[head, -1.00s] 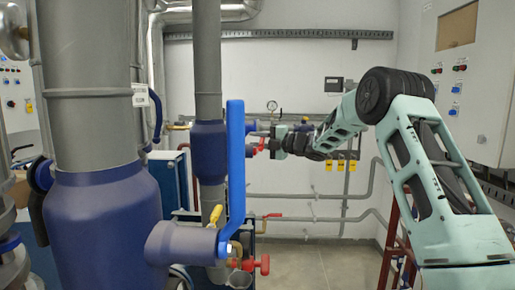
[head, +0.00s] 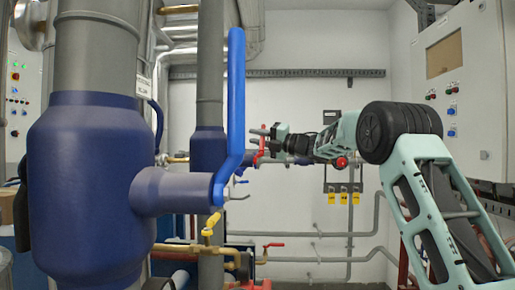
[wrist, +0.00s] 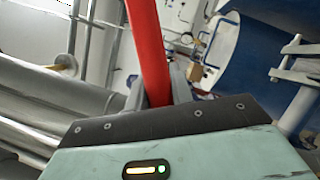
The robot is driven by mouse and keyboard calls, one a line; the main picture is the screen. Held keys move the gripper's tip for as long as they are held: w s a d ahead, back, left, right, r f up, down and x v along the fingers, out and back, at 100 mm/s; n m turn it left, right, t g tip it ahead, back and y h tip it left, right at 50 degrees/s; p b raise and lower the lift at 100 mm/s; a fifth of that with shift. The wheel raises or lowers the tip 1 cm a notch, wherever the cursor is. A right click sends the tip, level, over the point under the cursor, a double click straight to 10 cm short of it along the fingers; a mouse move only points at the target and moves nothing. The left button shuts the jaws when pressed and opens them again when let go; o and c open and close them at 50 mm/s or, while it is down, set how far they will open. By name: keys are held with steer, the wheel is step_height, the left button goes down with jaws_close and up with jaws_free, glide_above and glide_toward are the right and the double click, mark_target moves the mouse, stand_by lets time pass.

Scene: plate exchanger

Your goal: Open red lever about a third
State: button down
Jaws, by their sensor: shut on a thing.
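The red lever (head: 258,157) shows small in the head view, just right of the big blue handle, on the piping beyond it. In the wrist view the red lever (wrist: 148,45) is a long red bar running from the top edge down between my fingers. My gripper (head: 264,133) reaches in from the right at the lever. In the wrist view my gripper (wrist: 158,92) is shut on the red lever, with one grey finger on each side. The lever's valve body and pivot are hard to make out.
A large blue upright handle (head: 236,100) and a thick blue pipe (head: 90,185) stand close at the left. A lower red lever (head: 273,245) sits on the pipes below. A control cabinet (head: 468,90) stands at the right. The wall area below my arm has pipes.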

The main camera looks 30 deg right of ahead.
steer(key=shift+s+r, duration=0.1)
steer(key=shift+r, duration=0.15)
steer(key=c, duration=1.2)
jaws_free()
steer(key=shift+f, duration=0.15)
steer(key=b+v, duration=0.6)
steer(key=v, duration=1.1)
steer(key=shift+d, duration=0.2)
